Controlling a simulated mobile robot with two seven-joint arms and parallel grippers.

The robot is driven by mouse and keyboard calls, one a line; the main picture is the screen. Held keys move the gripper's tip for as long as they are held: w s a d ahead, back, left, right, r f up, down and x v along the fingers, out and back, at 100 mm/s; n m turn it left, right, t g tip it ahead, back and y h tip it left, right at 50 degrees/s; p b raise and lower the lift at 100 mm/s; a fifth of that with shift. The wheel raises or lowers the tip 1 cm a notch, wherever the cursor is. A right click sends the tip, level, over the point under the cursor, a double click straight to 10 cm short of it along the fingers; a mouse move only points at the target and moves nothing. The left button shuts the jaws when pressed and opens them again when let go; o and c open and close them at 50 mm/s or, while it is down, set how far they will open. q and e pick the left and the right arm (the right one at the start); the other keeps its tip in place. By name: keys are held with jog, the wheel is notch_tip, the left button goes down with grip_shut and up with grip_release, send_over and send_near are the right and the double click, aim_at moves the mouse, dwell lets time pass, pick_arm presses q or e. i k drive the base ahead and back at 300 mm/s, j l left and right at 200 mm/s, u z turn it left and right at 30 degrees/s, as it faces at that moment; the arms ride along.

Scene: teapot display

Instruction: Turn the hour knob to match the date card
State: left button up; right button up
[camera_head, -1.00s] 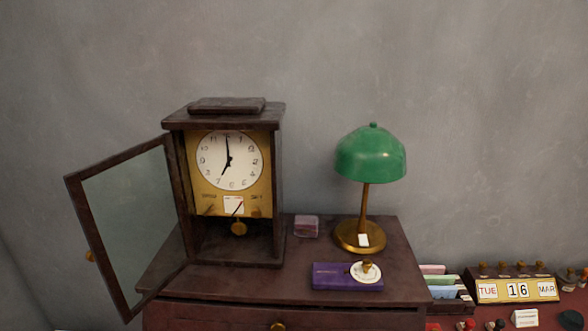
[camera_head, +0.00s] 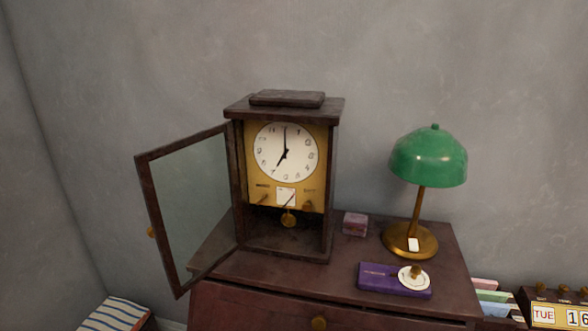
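A dark wooden clock (camera_head: 285,175) stands on a cabinet, its glass door (camera_head: 190,200) swung open to the left. Its white dial (camera_head: 285,152) shows about seven o'clock. Below the dial, the brass plate bears a left knob (camera_head: 262,199), a right knob (camera_head: 308,205) and a small white card (camera_head: 286,196) between them; their labels are too small to read surely. A brass pendulum bob (camera_head: 289,219) hangs below. A calendar block (camera_head: 550,314) at the lower right reads TUE and the start of a number, cut off by the frame. Neither gripper is in view.
A green lamp (camera_head: 428,158) stands on the cabinet top (camera_head: 330,285) right of the clock. A purple box (camera_head: 380,280) with a round white piece and a small box (camera_head: 355,223) lie nearby. A striped item (camera_head: 112,315) is at lower left.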

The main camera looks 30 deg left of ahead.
aim_at(307, 207)
jog(key=l+z, duration=0.25)
jog(key=l, duration=0.35)
jog(key=i+l+z, duration=0.15)
jog(key=l+z, duration=0.15)
jog(key=l, duration=0.3)
